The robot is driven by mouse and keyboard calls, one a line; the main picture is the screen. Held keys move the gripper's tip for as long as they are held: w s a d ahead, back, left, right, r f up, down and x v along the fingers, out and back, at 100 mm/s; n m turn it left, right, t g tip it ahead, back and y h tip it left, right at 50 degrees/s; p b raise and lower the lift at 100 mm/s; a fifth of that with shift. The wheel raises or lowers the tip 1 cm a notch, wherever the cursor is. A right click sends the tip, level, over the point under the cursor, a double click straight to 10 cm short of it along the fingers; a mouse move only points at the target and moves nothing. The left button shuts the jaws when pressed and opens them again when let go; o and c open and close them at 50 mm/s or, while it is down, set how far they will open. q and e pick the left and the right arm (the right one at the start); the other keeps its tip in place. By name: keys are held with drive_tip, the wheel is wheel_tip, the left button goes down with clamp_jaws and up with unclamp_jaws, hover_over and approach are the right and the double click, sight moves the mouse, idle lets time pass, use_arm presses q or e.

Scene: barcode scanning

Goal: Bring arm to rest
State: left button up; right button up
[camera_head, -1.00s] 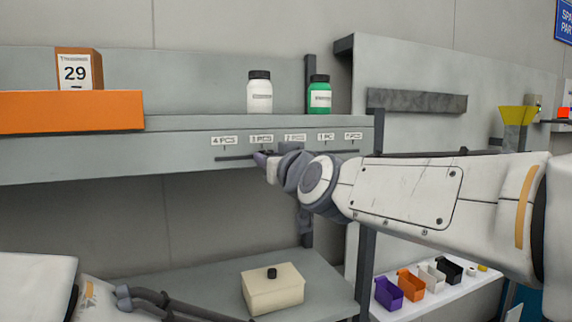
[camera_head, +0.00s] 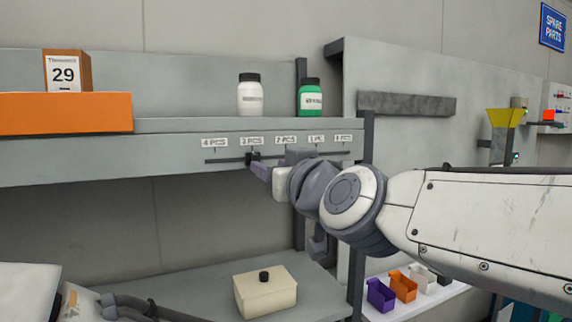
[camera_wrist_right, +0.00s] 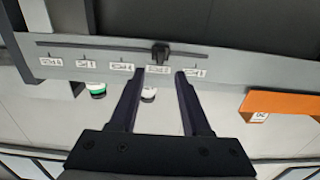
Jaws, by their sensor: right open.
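My right gripper (camera_head: 262,171) is in front of the grey shelf edge, just below the row of piece-count labels. In the right wrist view its two dark fingers (camera_wrist_right: 160,74) stand apart with nothing gripped between them. A black slider knob (camera_head: 252,157) sits on the dark rail under the "3 PCS" label. The knob also shows in the right wrist view (camera_wrist_right: 160,52), just beyond the fingertips. My right arm reaches in from the right. Part of my left arm shows at the lower left; its gripper is out of view.
A white bottle (camera_head: 250,98) and a green bottle (camera_head: 311,98) stand on the shelf (camera_head: 180,124). An orange block (camera_head: 65,113) and a calendar (camera_head: 66,72) are at left. A cream box (camera_head: 265,293) stands below. Small coloured bins (camera_head: 403,285) are at lower right.

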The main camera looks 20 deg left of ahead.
drive_tip(key=shift+v, duration=1.25)
drive_tip(key=w+d+f+m+g+h, duration=0.1)
drive_tip(key=w+d+f+h, duration=0.1)
drive_tip(key=d+f, duration=0.35)
drive_tip(key=w+d+f+m+g+h, duration=0.1)
drive_tip(key=w+d+f+h, duration=0.1)
drive_tip(key=f, duration=0.7)
drive_tip(key=w+d+f+m+g+h, duration=0.1)
drive_tip(key=w+d+f+h, duration=0.1)
drive_tip(key=d+f, duration=0.35)
drive_tip(key=s+d+f+m+g+h, duration=0.2)
drive_tip(key=s+d+f+g+h, duration=0.15)
drive_tip(key=s+d+f, duration=0.65)
drive_tip(key=s+d+f+m+g+h, duration=0.25)
drive_tip(key=d+f+g, duration=0.25)
drive_tip(key=d+f, duration=0.6)
drive_tip(key=s+a+n+g+y+b, duration=0.1)
drive_tip(key=s+a+n, duration=0.6)
drive_tip(key=s+a, duration=0.8)
drive_tip(key=g+b, duration=0.1)
drive_tip(key=b, duration=0.1)
drive_tip(key=shift+a+f+y+b, duration=0.2)
drive_tip(key=shift+a+y+b, duration=0.1)
drive_tip(key=shift+b, duration=0.1)
